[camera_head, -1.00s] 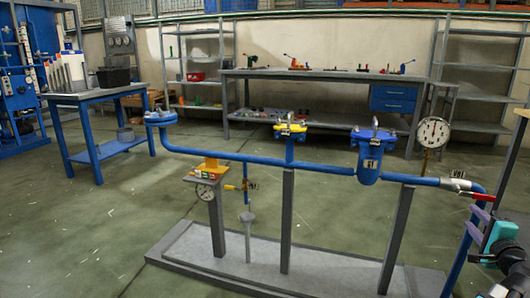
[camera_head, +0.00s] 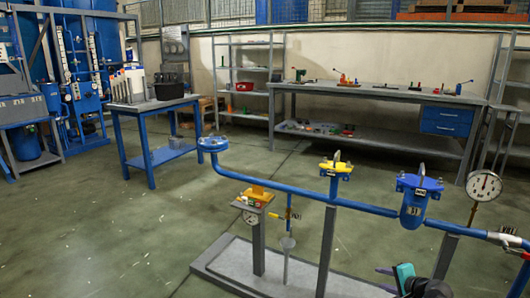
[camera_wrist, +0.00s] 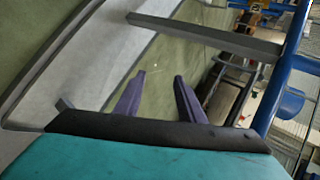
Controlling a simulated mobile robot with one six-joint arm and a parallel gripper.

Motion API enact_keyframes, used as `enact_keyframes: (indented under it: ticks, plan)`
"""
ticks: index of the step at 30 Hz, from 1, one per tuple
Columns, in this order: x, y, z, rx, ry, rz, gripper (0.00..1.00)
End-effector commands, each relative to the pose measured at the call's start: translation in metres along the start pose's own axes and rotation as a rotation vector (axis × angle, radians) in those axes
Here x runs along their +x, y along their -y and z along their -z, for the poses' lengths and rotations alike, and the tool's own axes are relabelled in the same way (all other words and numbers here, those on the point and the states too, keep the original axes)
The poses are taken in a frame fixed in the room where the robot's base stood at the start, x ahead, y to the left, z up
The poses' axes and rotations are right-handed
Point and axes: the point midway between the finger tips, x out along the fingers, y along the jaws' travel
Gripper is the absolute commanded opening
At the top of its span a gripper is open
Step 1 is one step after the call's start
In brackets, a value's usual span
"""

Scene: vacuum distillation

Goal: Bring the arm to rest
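My gripper (camera_head: 385,280) shows at the lower right of the head view, with purple fingers and a teal body. It is low beside the blue pipe rig (camera_head: 285,181), near the grey base plate (camera_head: 225,258). In the wrist view, the two purple fingers of my gripper (camera_wrist: 158,85) stand apart with nothing between them. The wrist view shows the green floor and grey base beyond the fingers, and a blue pipe (camera_wrist: 283,75) at the right. Much of my arm is outside the head view.
The rig carries a blue filter housing (camera_head: 413,205), a yellow-topped fitting (camera_head: 335,168) and a pressure gauge (camera_head: 484,185). A blue table (camera_head: 155,107) stands at the left, a long workbench (camera_head: 375,92) at the back. The floor (camera_head: 110,215) at the left is clear.

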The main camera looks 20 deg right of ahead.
Motion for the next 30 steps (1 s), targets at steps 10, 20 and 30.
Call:
enact_keyframes:
  ticks: [10,20,30]
  plan:
    - [0.040,-0.005,-0.125,-0.170,0.227,-0.178,0.36]
    - [0.047,-0.027,-0.237,-0.353,0.431,-0.341,0.36]
    - [0.024,-0.060,-0.338,-0.564,0.632,-0.506,0.36]
